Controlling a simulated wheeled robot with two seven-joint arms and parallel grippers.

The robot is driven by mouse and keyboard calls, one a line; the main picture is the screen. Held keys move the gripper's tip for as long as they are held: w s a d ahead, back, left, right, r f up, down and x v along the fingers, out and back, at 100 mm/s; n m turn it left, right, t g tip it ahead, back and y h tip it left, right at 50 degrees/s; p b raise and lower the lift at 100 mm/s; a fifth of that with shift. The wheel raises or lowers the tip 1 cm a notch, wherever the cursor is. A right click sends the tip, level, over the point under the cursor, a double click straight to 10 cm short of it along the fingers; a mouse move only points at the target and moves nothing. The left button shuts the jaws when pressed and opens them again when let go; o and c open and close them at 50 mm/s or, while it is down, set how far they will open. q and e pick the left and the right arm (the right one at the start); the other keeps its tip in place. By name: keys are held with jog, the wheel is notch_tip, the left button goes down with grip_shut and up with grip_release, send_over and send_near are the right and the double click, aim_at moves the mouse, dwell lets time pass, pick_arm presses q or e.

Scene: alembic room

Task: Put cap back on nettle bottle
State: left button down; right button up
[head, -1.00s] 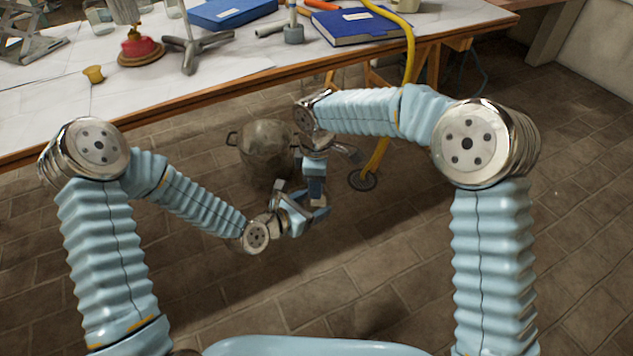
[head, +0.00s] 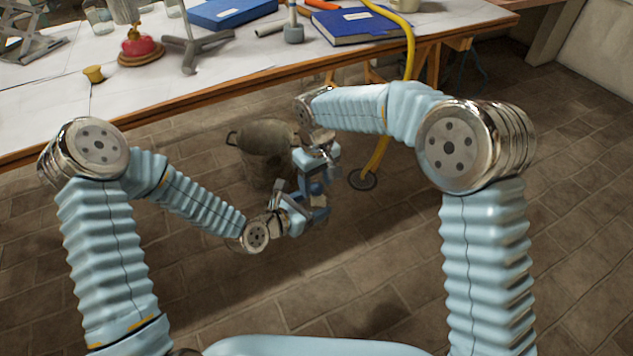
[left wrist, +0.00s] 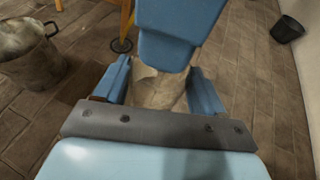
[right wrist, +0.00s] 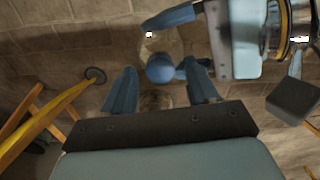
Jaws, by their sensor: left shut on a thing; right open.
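My left gripper (left wrist: 160,80) is shut on a pale, beige bottle (left wrist: 150,94), seen between its fingers in the left wrist view. The bottle also shows in the right wrist view (right wrist: 158,44), with a round blue cap (right wrist: 160,69) at its near end. I cannot tell whether the cap is fully seated. My right gripper (right wrist: 161,85) is open, its fingers spread on either side below the cap in the picture, with a gap between them. In the head view the left gripper (head: 298,215) and right gripper (head: 318,165) are close together; bottle and cap are hard to make out.
A metal pot (head: 264,137) stands beyond the grippers, near a yellow hose (head: 410,55). Floor in front is clear.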

jog(key=shift+r, duration=1.9)
jog(key=shift+c, duration=0.3)
jog(key=shift+r+n, duration=1.6)
jog(key=shift+r, duration=0.15)
jog(key=shift+f, duration=0.1)
jog(key=shift+f, duration=3.95)
jog(key=shift+c, duration=0.2)
